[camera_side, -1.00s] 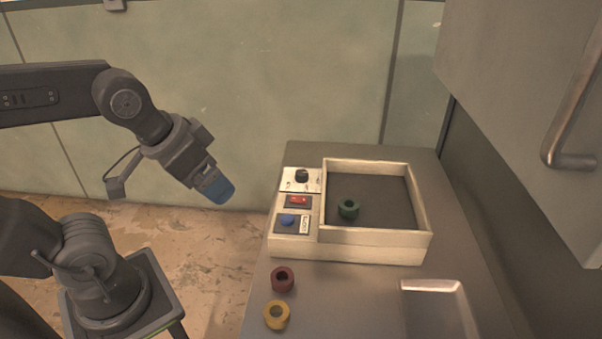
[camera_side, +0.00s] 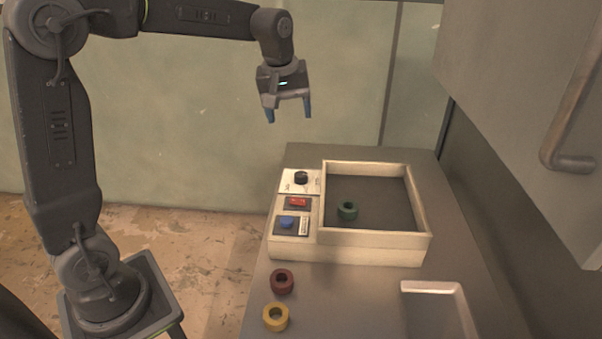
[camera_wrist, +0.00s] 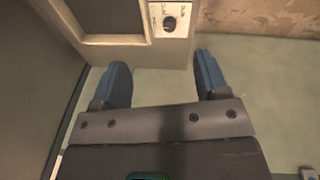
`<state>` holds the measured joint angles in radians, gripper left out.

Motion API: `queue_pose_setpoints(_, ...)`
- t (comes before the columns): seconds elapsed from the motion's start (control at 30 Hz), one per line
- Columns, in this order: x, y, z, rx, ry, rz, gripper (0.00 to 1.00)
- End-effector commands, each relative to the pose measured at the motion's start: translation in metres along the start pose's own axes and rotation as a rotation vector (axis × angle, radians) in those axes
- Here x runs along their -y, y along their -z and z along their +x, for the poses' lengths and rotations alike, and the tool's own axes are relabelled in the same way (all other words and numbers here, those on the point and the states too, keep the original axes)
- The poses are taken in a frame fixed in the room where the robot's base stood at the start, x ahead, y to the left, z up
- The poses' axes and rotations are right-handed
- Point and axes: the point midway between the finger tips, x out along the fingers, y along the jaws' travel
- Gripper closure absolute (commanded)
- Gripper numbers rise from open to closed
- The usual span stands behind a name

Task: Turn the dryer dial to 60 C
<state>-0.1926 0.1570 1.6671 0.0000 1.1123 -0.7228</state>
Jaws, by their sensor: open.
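The dryer (camera_side: 375,246) is a cream box with a dark tray area, standing on the grey bench. Its dial (camera_side: 301,178) is a black knob on a white plate at the far left corner of the box. The dial also shows at the top of the wrist view (camera_wrist: 169,23), but its marks are too small to read. My gripper (camera_side: 289,115) has blue fingers spread apart, pointing down with nothing between them. It hangs in the air well above the bench, above the dial in the side view. In the wrist view the fingers (camera_wrist: 164,75) are apart.
A red switch (camera_side: 298,202) and a blue button (camera_side: 288,222) sit near the dial. A green ring (camera_side: 347,210) lies inside the dryer. Red (camera_side: 282,281) and yellow (camera_side: 276,317) rings and a metal tray (camera_side: 433,286) are in front. A handled cabinet door (camera_side: 520,100) overhangs right.

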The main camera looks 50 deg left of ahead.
Motion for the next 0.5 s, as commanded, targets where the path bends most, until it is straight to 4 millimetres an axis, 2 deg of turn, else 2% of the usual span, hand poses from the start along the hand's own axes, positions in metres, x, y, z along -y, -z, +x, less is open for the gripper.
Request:
queue_pose_setpoints(0.03, -0.006, 0.019, 0.017, 0.019, 0.022, -0.071, 0.32)
queue_pose_setpoints(0.23, -0.017, 0.082, 0.080, 0.069, 0.099, -0.361, 0.32)
queue_pose_setpoints(0.4, -0.015, 0.115, 0.130, 0.095, 0.153, -0.551, 0.32)
queue_pose_setpoints(0.5, -0.013, 0.126, 0.147, 0.101, 0.171, -0.617, 0.32)
